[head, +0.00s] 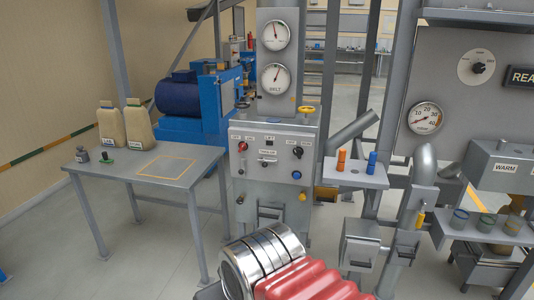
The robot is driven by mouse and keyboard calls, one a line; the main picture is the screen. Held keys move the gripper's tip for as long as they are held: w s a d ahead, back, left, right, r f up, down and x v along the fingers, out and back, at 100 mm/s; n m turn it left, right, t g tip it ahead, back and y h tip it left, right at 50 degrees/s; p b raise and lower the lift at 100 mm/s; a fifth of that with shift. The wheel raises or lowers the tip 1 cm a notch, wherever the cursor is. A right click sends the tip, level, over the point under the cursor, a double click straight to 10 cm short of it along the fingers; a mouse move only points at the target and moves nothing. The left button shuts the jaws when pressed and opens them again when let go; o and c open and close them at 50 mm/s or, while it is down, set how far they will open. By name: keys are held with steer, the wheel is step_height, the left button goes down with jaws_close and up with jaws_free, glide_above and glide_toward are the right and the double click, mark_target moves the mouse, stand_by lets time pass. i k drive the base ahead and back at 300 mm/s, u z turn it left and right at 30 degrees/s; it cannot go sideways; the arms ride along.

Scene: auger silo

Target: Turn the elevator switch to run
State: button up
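The grey control box (273,185) stands in the middle of the head view. Its front panel carries a red knob (243,146) at the left, a black rotary knob (298,152) at the right and a small lever (268,160) between them. A blue button (296,175) sits lower right. The small labels are too blurred to read, so I cannot tell which control is the elevator switch or its setting. My arm, a silver ringed cylinder with red ribbed covering, shows at the bottom. My gripper's fingers are not seen.
Two gauges (275,78) stand above the box. A grey table (140,180) with two bags (138,124) is at the left. A shelf (357,174) with an orange and a blue cylinder and a chute (361,242) are at the right. Some floor is clear at left.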

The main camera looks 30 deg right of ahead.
mark_target(298, 152)
steer(key=i, duration=1.65)
steer(key=z, duration=0.65)
